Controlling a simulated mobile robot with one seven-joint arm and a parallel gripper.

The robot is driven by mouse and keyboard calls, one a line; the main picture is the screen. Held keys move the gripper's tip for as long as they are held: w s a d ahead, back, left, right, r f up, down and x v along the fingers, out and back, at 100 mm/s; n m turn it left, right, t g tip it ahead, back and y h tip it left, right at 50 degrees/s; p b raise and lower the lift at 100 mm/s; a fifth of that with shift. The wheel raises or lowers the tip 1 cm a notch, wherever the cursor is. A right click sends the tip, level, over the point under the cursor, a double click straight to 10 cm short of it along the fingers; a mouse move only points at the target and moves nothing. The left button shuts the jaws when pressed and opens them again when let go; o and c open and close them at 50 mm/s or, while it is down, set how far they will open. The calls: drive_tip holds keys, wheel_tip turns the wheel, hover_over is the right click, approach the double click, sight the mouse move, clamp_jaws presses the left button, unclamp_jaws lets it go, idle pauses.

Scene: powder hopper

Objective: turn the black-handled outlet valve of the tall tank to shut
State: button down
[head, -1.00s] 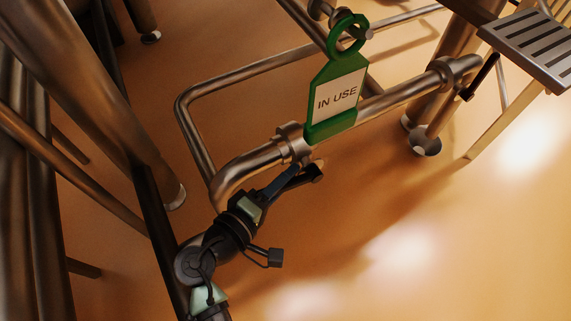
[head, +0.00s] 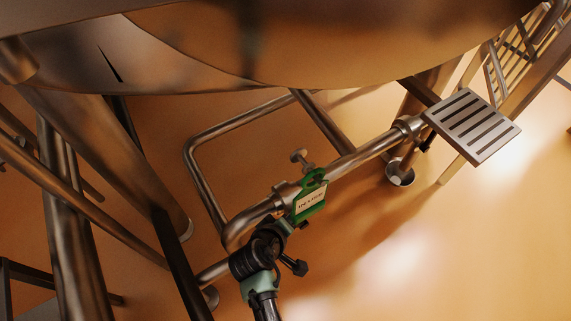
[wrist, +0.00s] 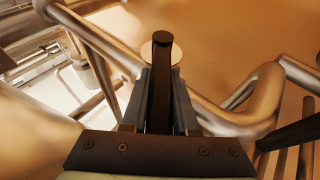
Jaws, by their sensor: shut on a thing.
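The tall tank (head: 300,60) fills the top of the head view, with its rounded underside showing. A steel outlet pipe (head: 360,156) runs below it. The black valve handle (wrist: 162,60) shows in the wrist view as a dark bar with a round end, between my fingers. My gripper (wrist: 163,98) is shut on this handle. In the head view my gripper (head: 296,224) is at the pipe's lower left part, and the handle is hidden there by the gripper and a green tag. How far the valve is turned cannot be told.
The green "IN USE" tag (head: 309,203) is at the pipe, close to my gripper. A small knobbed fitting (head: 300,158) stands just above. A slotted metal step (head: 472,124) is at the right. Thick tank legs (head: 110,150) stand at the left. Floor at the lower right is clear.

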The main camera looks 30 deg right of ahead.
drive_tip(key=shift+d+r+y+p, duration=0.2)
drive_tip(key=shift+r+y+p, duration=0.25)
drive_tip(key=shift+p, duration=0.5)
drive_tip(key=shift+f, duration=0.15)
drive_tip(key=shift+f+y, duration=0.1)
drive_tip(key=shift+y, duration=0.15)
drive_tip(key=c, duration=0.7)
unclamp_jaws()
drive_tip(key=shift+d, duration=0.1)
drive_tip(key=p+v, duration=0.4)
drive_tip(key=v, duration=0.9)
drive_tip(key=shift+w+p, duration=0.1)
drive_tip(key=shift+p, duration=0.2)
